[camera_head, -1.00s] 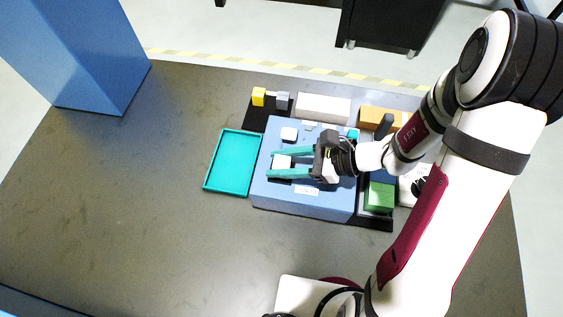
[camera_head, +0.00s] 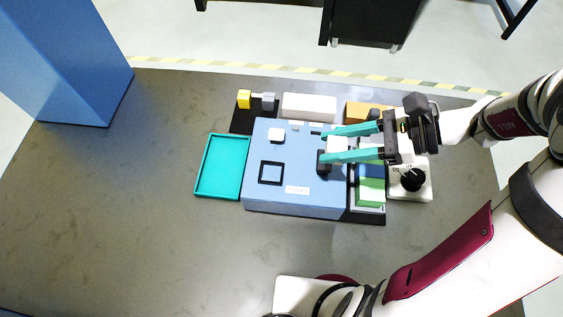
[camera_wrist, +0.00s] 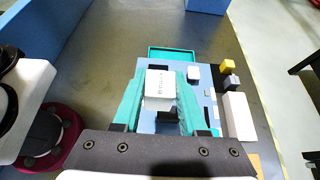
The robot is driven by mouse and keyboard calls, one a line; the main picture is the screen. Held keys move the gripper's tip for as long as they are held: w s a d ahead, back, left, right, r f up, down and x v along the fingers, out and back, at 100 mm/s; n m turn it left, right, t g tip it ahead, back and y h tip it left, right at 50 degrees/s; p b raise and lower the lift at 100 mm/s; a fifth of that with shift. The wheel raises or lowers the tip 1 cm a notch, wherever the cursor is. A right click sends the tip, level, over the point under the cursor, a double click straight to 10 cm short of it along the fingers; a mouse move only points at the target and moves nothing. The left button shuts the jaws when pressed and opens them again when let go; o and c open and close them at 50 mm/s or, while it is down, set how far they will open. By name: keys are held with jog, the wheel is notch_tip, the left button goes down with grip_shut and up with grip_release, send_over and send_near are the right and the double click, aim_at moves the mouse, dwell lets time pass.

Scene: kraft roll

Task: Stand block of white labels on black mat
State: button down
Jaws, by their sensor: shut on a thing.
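My gripper (camera_head: 322,146) has two long teal fingers, shut on the block of white labels (camera_head: 338,143). In the wrist view the white block (camera_wrist: 160,84), with small print on its face, sits between the fingertips, over the blue box. A dark piece (camera_head: 324,162) is beside the near fingertip; it also shows just below the block in the wrist view (camera_wrist: 168,117). I cannot tell whether the block touches it. A black mat surface (camera_head: 239,121) shows at the back left of the blue box. A black square outline (camera_head: 261,173) is empty on the box top.
The blue box (camera_head: 302,178) carries another white cube (camera_head: 276,135). A teal tray (camera_head: 198,168) lies left. Yellow (camera_head: 244,99) and grey (camera_head: 268,98) pieces and a white block (camera_head: 309,106) stand behind. The table's left front is clear.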

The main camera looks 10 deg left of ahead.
send_over(271, 174)
jog(key=f, duration=0.6)
jog(key=shift+d+f, duration=0.25)
jog(key=shift+f, duration=0.15)
jog(key=shift+a+f, duration=0.2)
jog(key=shift+f, duration=1.75)
jog(key=shift+f, duration=0.1)
jog(key=shift+c, duration=2.2)
grip_release()
jog(key=shift+f, duration=0.1)
